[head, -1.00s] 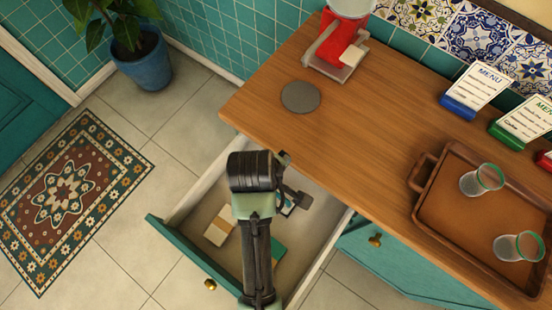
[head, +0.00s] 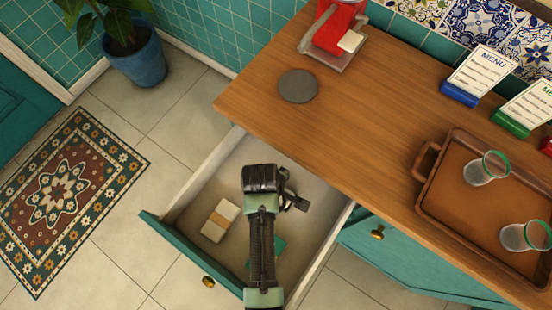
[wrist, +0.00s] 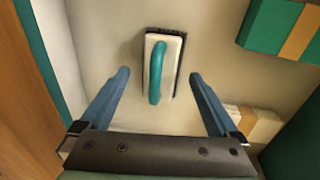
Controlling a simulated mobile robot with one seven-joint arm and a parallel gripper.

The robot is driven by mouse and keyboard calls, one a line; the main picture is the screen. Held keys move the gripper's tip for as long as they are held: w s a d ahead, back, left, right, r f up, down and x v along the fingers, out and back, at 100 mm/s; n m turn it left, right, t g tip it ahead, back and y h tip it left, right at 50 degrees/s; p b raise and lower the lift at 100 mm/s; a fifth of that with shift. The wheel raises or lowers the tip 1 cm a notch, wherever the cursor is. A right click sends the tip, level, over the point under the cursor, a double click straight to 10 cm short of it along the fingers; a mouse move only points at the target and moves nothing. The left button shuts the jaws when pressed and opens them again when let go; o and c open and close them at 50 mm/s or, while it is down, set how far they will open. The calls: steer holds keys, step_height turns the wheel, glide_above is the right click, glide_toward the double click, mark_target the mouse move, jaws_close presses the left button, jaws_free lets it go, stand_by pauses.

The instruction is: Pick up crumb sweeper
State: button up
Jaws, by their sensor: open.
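The crumb sweeper (wrist: 164,62) lies on the drawer floor in the wrist view, with a pale body, a teal arched handle on top and dark bristles along its edge. My gripper (wrist: 160,74) is open and empty, with its two blue fingers to the left and right of the sweeper's near end. The fingers appear apart from it; their height above the floor is hard to judge. In the head view my gripper (head: 293,201) is inside the open drawer (head: 185,199), and my arm hides the sweeper there.
A cream banded packet (head: 221,220) and a teal box (wrist: 282,27) lie in the drawer near the sweeper. The wooden counter (head: 345,130) overhangs the drawer's back. A tray (head: 436,190) with two glasses and a grey disc (head: 298,86) are on the counter.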

steer(key=shift+w+d+f, duration=0.1)
steer(key=shift+w+f, duration=0.05)
steer(key=shift+f, duration=0.75)
steer(key=shift+c, duration=0.3)
jaws_close()
steer(key=shift+r, duration=0.1)
step_height(320, 180, up, 10)
steer(key=shift+f+p, duration=0.1)
steer(key=shift+p, duration=0.75)
